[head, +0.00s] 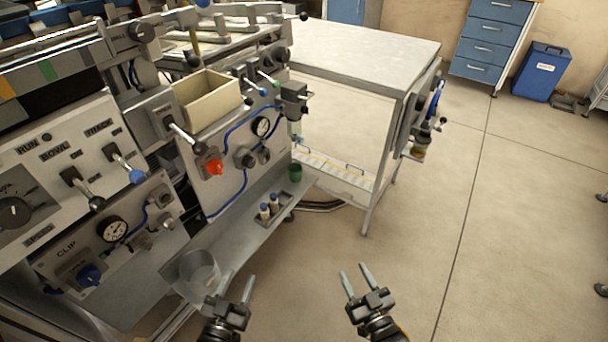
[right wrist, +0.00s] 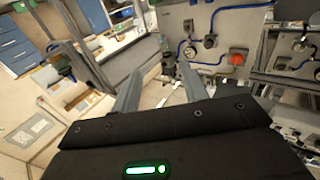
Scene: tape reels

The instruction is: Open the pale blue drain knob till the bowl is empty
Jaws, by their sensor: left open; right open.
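A small filter unit (head: 294,92) hangs at the right edge of the grey upright panel. Below it is a small, pale, see-through bowl (head: 294,127); its liquid level is too small to tell. A tiny pale blue knob (head: 299,140) shows at the bowl's lower end. A green cup (head: 295,171) stands on the shelf below. My left gripper (head: 233,287) is open and empty, in front of the lower shelf. My right gripper (head: 356,278) is open and empty over the floor; its fingers also show in the right wrist view (right wrist: 160,88). Both are well apart from the knob.
The panel carries a red knob (head: 215,167), gauge and blue hoses. A metal table (head: 365,50) stands behind.

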